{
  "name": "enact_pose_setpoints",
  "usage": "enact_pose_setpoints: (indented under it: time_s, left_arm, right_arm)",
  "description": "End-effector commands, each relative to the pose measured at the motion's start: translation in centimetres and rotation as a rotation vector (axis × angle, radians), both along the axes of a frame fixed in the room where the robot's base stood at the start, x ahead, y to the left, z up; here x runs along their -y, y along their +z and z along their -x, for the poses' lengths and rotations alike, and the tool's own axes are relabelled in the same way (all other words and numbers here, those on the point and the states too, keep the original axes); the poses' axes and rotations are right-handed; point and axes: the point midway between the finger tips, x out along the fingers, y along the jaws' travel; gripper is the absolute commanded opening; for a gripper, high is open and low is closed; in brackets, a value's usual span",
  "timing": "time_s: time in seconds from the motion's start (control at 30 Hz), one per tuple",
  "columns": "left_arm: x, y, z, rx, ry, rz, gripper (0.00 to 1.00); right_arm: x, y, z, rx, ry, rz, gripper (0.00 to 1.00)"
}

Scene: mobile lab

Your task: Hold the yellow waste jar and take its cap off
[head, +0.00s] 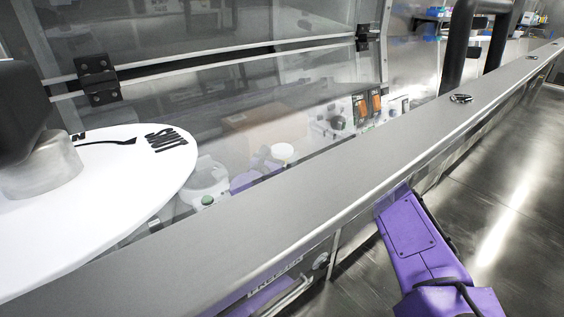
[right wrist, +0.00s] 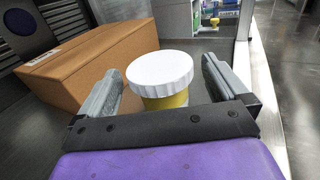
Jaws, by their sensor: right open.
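The yellow waste jar (right wrist: 165,102) stands upright in the right wrist view, with its ribbed white cap (right wrist: 160,72) on top. My right gripper (right wrist: 161,67) is open, one finger on each side of the jar, with a visible gap at the right finger. Whether the left finger touches it is unclear. The jar's lower part is hidden behind the gripper's black front bar. In the head view the white cap (head: 282,152) shows small behind the glass, near my purple right gripper (head: 264,160). My left gripper is not in view.
A cardboard box (right wrist: 90,62) stands just left of the jar, close to the left finger; it also shows through the glass in the head view (head: 254,124). A grey rail (head: 330,165) crosses in front. A white device (head: 205,183) and orange-fronted instruments (head: 367,105) stand behind the glass.

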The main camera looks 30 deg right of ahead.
Motion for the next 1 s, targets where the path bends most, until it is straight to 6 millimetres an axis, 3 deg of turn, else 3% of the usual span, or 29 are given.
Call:
enact_pose_setpoints:
  time_s: [0.03,0.1,0.2,0.57,0.73,1.0]
  left_arm:
    - [0.0,0.0,0.0,0.000,0.000,0.000,1.00]
    - [0.0,0.0,0.0,0.000,0.000,0.000,1.00]
    - [0.0,0.0,0.0,0.000,0.000,0.000,1.00]
    - [0.0,-0.1,0.0,0.000,0.000,0.000,1.00]
    - [0.0,-0.5,0.0,0.000,0.000,0.000,1.00]
    - [0.0,-1.9,0.0,0.000,0.000,0.000,1.00]
  right_arm:
    - [0.0,0.0,0.0,0.000,0.000,0.000,0.94]
    - [0.0,0.0,0.0,0.000,0.000,0.000,0.71]
    - [0.0,0.0,0.0,0.000,0.000,0.000,0.44]
    - [0.0,0.5,0.0,0.001,0.000,0.001,0.44]
    - [0.0,3.0,0.0,0.005,0.001,0.001,0.44]
    - [0.7,9.5,5.9,0.007,0.001,0.000,0.44]
